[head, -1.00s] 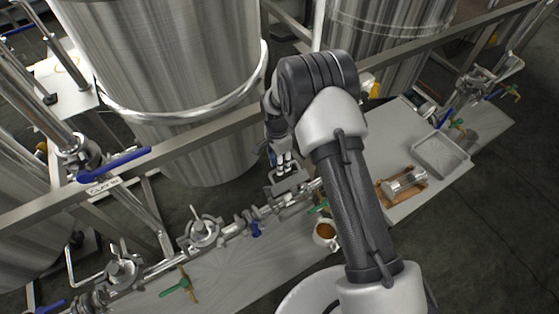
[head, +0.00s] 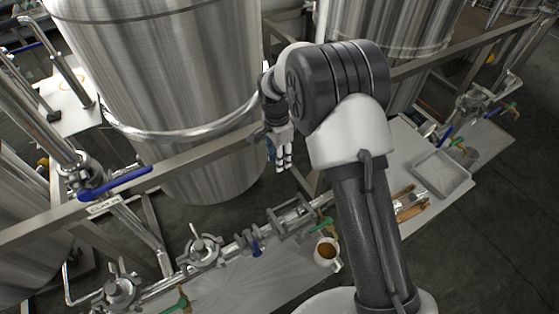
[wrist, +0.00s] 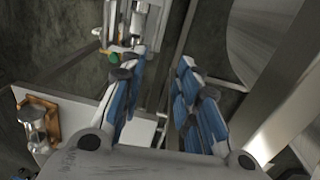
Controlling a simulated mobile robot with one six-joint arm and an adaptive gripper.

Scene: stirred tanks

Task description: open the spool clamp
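My gripper (head: 282,168) hangs above the pipe line, apart from it, in front of the big steel tank. Its two blue-padded fingers stand apart in the wrist view (wrist: 158,95), with nothing between them. Below it in the head view, a pipe section with a grey metal frame around it (head: 290,218) lies in the line. In the wrist view, pipework with a pale metal frame (wrist: 140,20) shows at the top, beyond the left finger. The clamp itself is too small to make out surely.
A steel cylinder on a wooden cradle (wrist: 33,122) is partly behind my arm in the head view. A cup of brown liquid (head: 327,252) stands close to the line. A grey tray (head: 442,172) lies at right. A steel rail (head: 185,157) crosses behind the line.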

